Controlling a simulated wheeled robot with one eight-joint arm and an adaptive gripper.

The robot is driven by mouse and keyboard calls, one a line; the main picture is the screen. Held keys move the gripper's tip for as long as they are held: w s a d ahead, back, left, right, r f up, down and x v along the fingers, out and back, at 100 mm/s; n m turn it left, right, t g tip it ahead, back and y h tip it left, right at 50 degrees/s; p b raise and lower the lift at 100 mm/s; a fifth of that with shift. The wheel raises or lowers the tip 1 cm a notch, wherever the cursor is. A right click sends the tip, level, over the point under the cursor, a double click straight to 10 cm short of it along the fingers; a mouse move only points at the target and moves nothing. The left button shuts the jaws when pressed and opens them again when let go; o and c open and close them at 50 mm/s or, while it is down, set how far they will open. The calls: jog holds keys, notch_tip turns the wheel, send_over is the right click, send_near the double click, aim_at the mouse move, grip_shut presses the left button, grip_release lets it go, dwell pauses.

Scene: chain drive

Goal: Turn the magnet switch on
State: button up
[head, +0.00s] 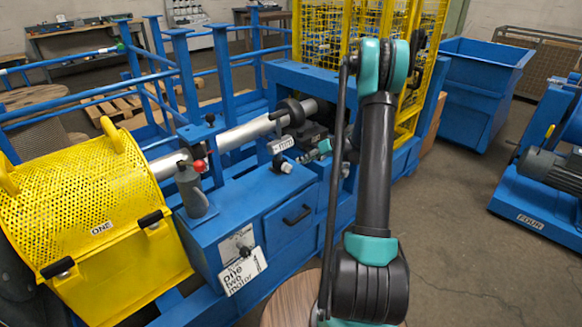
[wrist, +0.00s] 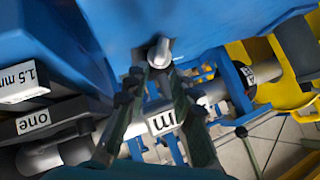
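A small pale knob, which looks like the magnet switch (head: 286,168), sticks out of the blue machine housing below a white label (head: 282,145). In the wrist view the knob (wrist: 160,53) is just ahead of my fingertips, near the middle between them. The label, with a letter m (wrist: 163,121), shows between my fingers. My gripper (wrist: 154,82) is open, with a clear gap between its fingers and nothing held. I cannot tell whether a fingertip touches the knob. In the head view my gripper (head: 318,151) is small and partly hidden by my arm.
A grey bottle-like part with a red knob (head: 190,185) stands on the blue housing (head: 250,205) left of the switch. A yellow mesh guard (head: 85,215) is farther left, and a yellow cage (head: 330,35) rises behind.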

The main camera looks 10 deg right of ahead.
aim_at(291, 166)
jog(key=x, duration=0.8)
grip_shut()
